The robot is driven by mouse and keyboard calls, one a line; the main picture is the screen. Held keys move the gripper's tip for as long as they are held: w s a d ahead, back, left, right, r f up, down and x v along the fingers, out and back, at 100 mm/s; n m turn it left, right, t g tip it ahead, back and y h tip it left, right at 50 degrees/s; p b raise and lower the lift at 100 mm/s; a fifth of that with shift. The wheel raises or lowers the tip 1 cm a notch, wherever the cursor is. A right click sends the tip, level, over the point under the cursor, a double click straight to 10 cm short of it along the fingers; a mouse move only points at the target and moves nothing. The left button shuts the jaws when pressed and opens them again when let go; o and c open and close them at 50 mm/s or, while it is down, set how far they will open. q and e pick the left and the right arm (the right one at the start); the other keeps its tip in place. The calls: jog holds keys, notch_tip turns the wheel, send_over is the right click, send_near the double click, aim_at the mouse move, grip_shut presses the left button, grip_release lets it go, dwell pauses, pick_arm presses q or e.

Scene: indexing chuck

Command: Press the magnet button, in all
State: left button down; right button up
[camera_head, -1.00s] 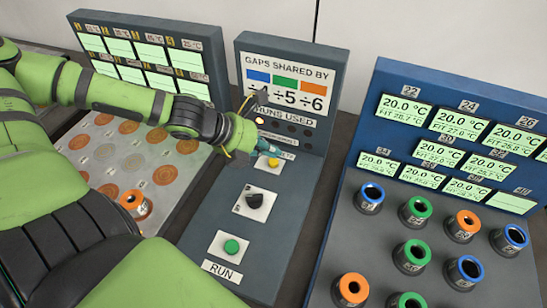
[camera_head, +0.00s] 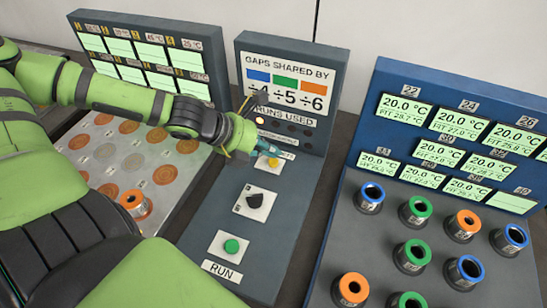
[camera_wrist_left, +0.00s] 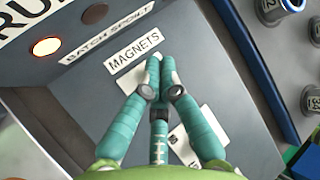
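The magnet button (camera_head: 268,163) is a yellow button on a light plate, on the sloped grey middle console. In the wrist view its MAGNETS label (camera_wrist_left: 133,53) shows, and the button itself is hidden behind my fingertips. My left gripper (camera_head: 272,150) is at the upper edge of the button in the head view, with its teal fingers pointing down at it. In the wrist view its fingers (camera_wrist_left: 154,68) are together, with nothing visible between them. I cannot tell whether the tips touch the button. My right gripper is not in view.
Below stand a black knob (camera_head: 255,200) and the green RUN button (camera_head: 231,246). A sign panel (camera_head: 286,85) rises behind. Left is a plate (camera_head: 120,165) with round discs and an orange-topped cylinder (camera_head: 134,203). Right is a blue console (camera_head: 385,225) with several coloured-ring cylinders.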

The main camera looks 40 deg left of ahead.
aim_at(270, 161)
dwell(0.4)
pick_arm(q)
jog(key=shift+f+b, duration=0.45)
jog(key=shift+b, duration=0.05)
jog(key=shift+f+b, duration=0.45)
dwell(0.5)
jog(key=shift+r, duration=0.1)
jog(key=shift+r+p, duration=0.8)
notch_tip(270, 161, up, 5)
jog(key=p, duration=0.4)
jog(key=shift+r+p, duration=0.1)
jog(key=shift+p, duration=0.25)
dwell(0.6)
